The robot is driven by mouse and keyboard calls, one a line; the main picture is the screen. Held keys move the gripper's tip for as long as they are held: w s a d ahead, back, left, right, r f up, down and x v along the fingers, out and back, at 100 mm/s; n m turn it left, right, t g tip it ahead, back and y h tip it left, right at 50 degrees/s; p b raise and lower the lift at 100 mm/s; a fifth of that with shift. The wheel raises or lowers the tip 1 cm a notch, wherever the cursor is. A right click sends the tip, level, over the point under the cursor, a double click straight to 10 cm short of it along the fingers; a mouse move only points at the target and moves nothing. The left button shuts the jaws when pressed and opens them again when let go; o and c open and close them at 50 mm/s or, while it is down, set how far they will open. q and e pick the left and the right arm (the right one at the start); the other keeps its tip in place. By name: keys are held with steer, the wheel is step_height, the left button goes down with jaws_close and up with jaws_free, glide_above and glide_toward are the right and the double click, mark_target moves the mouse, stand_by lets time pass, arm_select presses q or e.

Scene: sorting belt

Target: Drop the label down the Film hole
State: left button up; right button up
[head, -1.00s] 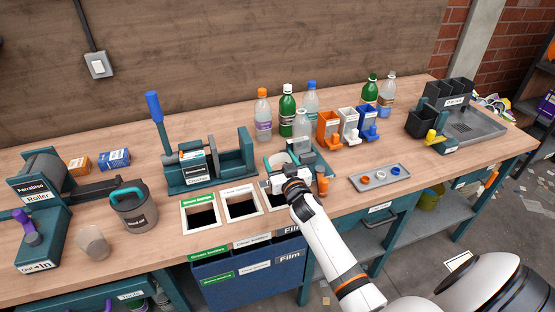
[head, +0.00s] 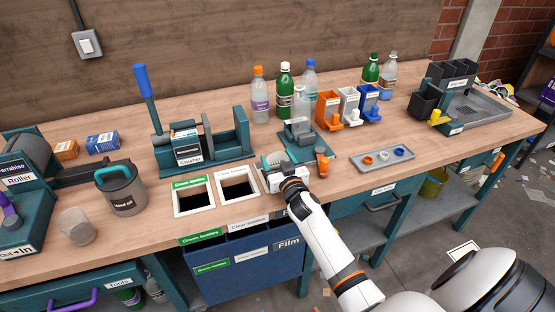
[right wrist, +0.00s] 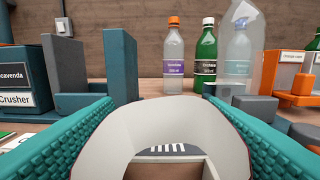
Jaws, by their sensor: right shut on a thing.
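My right gripper (head: 274,162) is shut on the label (right wrist: 130,135), a pale curved band that stands between the two teal ribbed fingers in the right wrist view. In the head view the gripper is at the table's front edge, just right of the clear-bottle hole (head: 238,186). The Film hole is mostly hidden behind my gripper and wrist there. Below the label in the right wrist view is a pale-edged opening, with a dark striped patch (right wrist: 165,150) I cannot identify. The Film sign (head: 288,243) is on the blue bin front. My left gripper is not in view.
The green-bottle hole (head: 194,198) lies further left. The crusher (head: 205,145) stands behind the holes. Close by on the right are a clear bottle on a teal stand (head: 299,106), an orange-handled tool (head: 322,160) and a tray of caps (head: 383,159).

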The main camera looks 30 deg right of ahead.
steer(key=o, duration=1)
steer(key=v, duration=1.2)
steer(key=shift+f, duration=0.1)
